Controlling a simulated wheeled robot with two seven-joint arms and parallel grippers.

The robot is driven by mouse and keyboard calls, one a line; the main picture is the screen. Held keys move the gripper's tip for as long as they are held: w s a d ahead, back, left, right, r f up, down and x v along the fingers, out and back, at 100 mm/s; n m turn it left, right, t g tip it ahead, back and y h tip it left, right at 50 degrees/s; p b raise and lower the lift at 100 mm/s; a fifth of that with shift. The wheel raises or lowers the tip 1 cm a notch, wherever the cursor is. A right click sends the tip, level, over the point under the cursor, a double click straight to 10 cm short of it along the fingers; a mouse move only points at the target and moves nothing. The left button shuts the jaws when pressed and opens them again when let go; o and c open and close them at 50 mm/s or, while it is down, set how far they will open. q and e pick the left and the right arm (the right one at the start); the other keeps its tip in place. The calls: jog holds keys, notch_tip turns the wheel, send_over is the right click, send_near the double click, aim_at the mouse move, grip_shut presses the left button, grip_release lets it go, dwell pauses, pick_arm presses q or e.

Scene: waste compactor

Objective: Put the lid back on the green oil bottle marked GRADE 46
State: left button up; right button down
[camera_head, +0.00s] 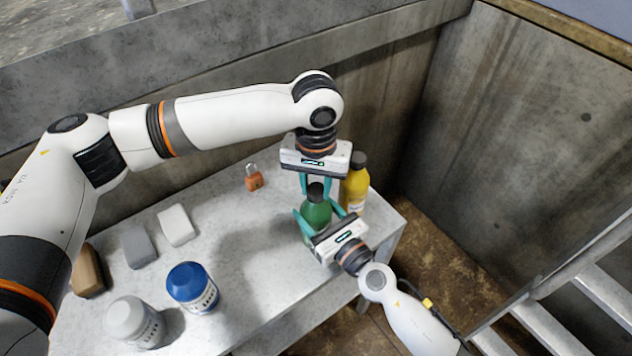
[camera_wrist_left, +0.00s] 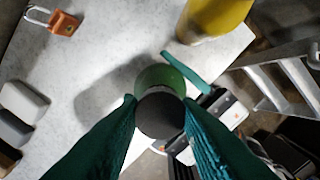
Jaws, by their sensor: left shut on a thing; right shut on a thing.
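The green oil bottle (camera_head: 314,217) stands at the right end of the table, and its marking cannot be read. A dark round lid (camera_head: 316,191) is at its top. My left gripper (camera_head: 317,189) points down and is shut on the lid; the left wrist view shows the lid (camera_wrist_left: 160,115) between the fingertips, over the green bottle (camera_wrist_left: 162,78). Whether the lid is seated on the neck cannot be told. My right gripper (camera_head: 321,219) comes from the front right and is shut on the bottle's body.
A yellow bottle (camera_head: 355,187) with a dark cap stands close behind on the right. An orange padlock (camera_head: 254,179), several blocks (camera_head: 176,225), a blue-lidded container (camera_head: 192,287) and a grey-lidded one (camera_head: 135,322) are on the left. The table's middle (camera_head: 245,235) is clear. Concrete walls stand behind.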

pick_arm(q)
jog(key=m, duration=0.8)
jog(key=shift+m, duration=0.3)
jog(key=m, duration=0.4)
jog(key=shift+m, duration=0.3)
jog(key=m, duration=0.4)
jog(key=o, duration=1.1)
jog(key=shift+o, duration=0.2)
notch_tip(320, 180, up, 12)
